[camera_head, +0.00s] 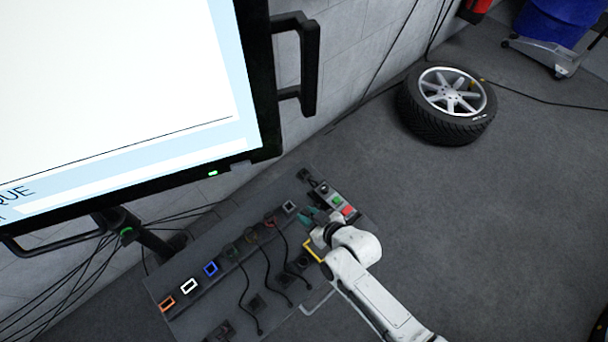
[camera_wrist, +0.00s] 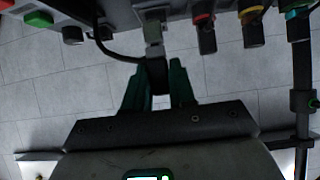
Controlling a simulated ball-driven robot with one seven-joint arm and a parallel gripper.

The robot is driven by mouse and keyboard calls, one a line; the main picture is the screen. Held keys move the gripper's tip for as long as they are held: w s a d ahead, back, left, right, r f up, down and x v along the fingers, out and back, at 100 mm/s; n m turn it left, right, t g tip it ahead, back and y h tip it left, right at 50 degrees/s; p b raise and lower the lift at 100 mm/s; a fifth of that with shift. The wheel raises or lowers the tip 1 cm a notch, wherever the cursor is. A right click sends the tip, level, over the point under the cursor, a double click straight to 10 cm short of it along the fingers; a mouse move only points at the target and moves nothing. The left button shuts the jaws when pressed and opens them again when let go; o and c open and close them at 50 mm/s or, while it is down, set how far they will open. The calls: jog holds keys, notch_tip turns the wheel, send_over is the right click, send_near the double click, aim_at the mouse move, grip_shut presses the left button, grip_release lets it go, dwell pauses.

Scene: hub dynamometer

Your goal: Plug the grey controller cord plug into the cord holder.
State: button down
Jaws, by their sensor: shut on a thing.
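My gripper (camera_wrist: 157,78) has its two green fingers shut on the dark body of the grey controller cord plug (camera_wrist: 155,70). The plug's light grey end (camera_wrist: 153,38) points up toward the panel, right at the grey fitting (camera_wrist: 153,14). I cannot tell whether it is inside or only in front of it. A black cord (camera_wrist: 104,45) runs from the plug to the left. In the head view, my gripper (camera_head: 313,219) is at the right part of the panel, close to the grey-framed holder (camera_head: 290,207). The plug is too small to make out there.
The panel (camera_head: 215,296) carries orange (camera_head: 167,303), white (camera_head: 189,286) and blue (camera_head: 211,268) frames. A button box (camera_head: 338,203) is near my gripper. A wheel (camera_head: 448,103) lies on the floor.

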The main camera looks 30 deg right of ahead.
jog(key=shift+w+d+b, duration=0.35)
jog(key=shift+d+b, duration=1.25)
jog(key=shift+d, duration=0.6)
jog(key=shift+w+d+b, duration=0.3)
jog(key=shift+d+b, duration=1.25)
jog(key=shift+d, duration=0.6)
jog(key=shift+w+d+b, duration=0.35)
jog(key=shift+d+b, duration=1.25)
jog(key=shift+d, duration=0.6)
jog(key=shift+w, duration=0.1)
jog(key=w+a+b, duration=0.2)
jog(key=w+b, duration=0.3)
jog(key=w, duration=1)
jog(key=shift+a+b, duration=0.15)
jog(key=shift+b, duration=0.15)
jog(key=shift+f+b, duration=1.55)
jog(key=shift+f, duration=0.4)
jog(key=shift+f+b, duration=0.45)
jog(key=shift+f, duration=0.05)
